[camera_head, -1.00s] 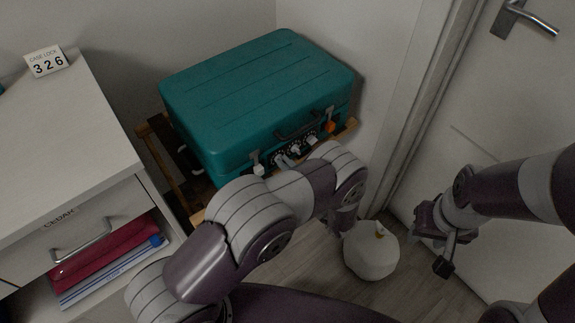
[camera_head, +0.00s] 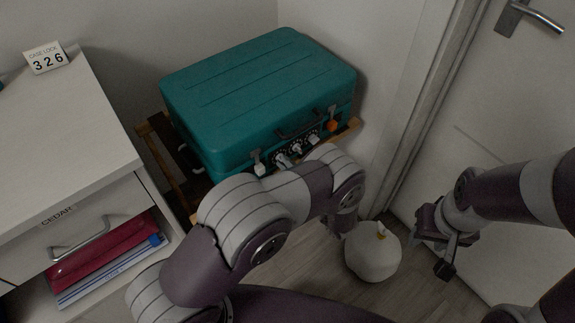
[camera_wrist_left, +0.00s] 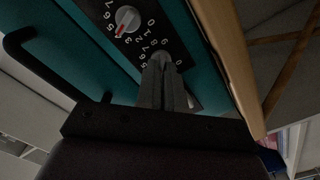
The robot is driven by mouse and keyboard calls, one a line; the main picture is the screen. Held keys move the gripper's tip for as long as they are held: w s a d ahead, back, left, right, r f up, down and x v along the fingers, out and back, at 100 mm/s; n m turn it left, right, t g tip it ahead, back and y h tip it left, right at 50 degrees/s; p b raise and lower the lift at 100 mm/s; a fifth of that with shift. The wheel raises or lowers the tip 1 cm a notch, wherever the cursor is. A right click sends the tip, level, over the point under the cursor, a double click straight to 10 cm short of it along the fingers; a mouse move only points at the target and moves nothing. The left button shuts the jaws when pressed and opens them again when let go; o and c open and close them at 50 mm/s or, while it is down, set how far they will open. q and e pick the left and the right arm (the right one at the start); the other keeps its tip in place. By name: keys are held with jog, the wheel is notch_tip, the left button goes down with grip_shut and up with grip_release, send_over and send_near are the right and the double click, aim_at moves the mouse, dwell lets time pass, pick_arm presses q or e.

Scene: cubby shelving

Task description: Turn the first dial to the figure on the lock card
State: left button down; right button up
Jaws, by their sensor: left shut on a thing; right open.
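The teal case (camera_head: 255,95) lies closed on a wooden stand, with a row of numbered dials on a black panel (camera_head: 289,157) on its front. The lock card (camera_head: 46,58) on the white cabinet reads 326. In the left wrist view, my left gripper (camera_wrist_left: 163,82) is shut on the first dial (camera_wrist_left: 161,58), at the left end of the row. The fingers hide most of that dial and its pointer. The neighbouring dial (camera_wrist_left: 127,18) shows a red pointer mark near 3 and 4.
The wooden stand (camera_head: 174,172) carries the case. An orange tag (camera_head: 332,126) is at the case's right front. A round white object (camera_head: 372,252) is on the floor between my arms. The white cabinet (camera_head: 60,140) with folders in it stands left; a door is at right.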

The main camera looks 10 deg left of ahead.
dwell(0.4)
pick_arm(q)
jog(key=c, duration=1.3)
grip_release()
jog(key=shift+o, duration=0.2)
jog(key=v, duration=1.2)
jog(key=shift+s+d+p, duration=0.3)
jog(key=shift+p, duration=0.05)
jog(key=shift+f, duration=0.1)
